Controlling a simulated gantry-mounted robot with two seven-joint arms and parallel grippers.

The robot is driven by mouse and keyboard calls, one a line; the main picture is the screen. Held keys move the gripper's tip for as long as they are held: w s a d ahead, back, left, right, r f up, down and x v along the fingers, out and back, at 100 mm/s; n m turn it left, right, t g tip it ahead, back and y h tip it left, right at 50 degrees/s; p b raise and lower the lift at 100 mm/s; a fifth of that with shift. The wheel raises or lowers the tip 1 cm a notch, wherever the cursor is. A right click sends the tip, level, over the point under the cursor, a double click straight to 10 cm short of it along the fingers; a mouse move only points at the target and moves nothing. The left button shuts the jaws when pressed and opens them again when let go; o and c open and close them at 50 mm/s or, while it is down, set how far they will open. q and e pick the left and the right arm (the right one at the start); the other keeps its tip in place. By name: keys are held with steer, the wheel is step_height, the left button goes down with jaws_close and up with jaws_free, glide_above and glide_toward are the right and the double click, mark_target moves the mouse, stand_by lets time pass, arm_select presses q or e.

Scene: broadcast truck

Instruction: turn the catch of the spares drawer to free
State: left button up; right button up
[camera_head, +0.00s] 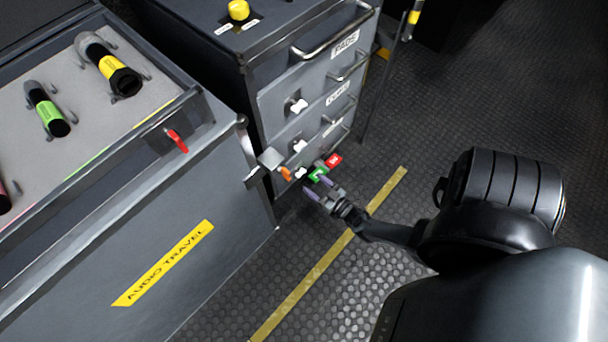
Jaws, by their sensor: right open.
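The grey drawer cabinet (268,102) stands at the top centre, with stacked drawers and bar handles. White catches show on its front: an upper one (298,105), a middle one (299,145) and a low one (301,172). The top drawer's label reads PADS; the lower labels are too small to read surely, so I cannot tell which drawer is the spares drawer. A green tag (318,173) and a red tag (333,160) sit beside the low catch. My right gripper (322,191) is open, just in front of the green tag, with nothing visible between its fingers. My left gripper is out of view.
A grey case marked AUDIO TRAVEL (165,262) fills the left, holding microphones in foam, with a red lever (177,141) on its rim. An orange piece (286,174) is near the low catch. A yellow button (238,10) tops the cabinet. Ribbed floor (455,110) is clear at right.

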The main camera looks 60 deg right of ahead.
mark_target(299, 171)
steer(key=b+x, duration=0.1)
steer(key=x, duration=0.5)
steer(key=shift+b, duration=0.4)
steer(key=c, duration=1.1)
steer(key=shift+o, duration=0.2)
